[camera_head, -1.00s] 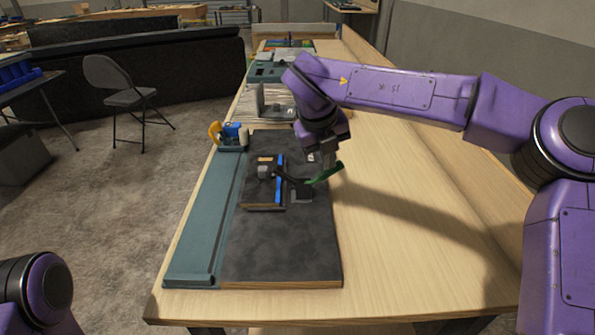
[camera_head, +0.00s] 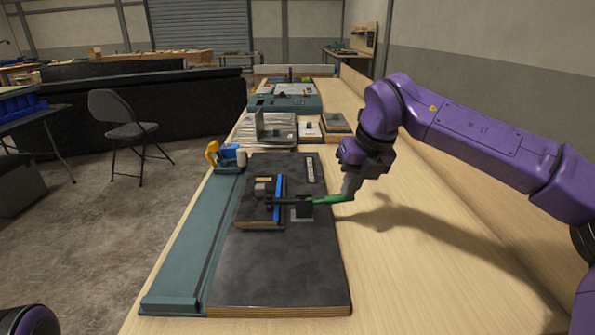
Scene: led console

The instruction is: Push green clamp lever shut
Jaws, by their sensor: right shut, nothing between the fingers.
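The green clamp lever (camera_head: 330,199) lies nearly flat, pointing right from the black clamp (camera_head: 301,211) and past the right edge of the dark board (camera_head: 285,270). The clamp's black arm reaches left over a small wooden block with a blue strip (camera_head: 278,197). My right gripper (camera_head: 349,192) is shut and empty, pointing down at the lever's outer end. Its fingertips look to be at or just above the lever; I cannot tell if they touch. My left gripper is out of the picture.
A teal rail (camera_head: 185,255) runs along the board's left side, with a blue and yellow tool (camera_head: 228,156) at its far end. Metal and wooden pieces (camera_head: 268,130) stand behind the board. The table's right side (camera_head: 430,265) is bare.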

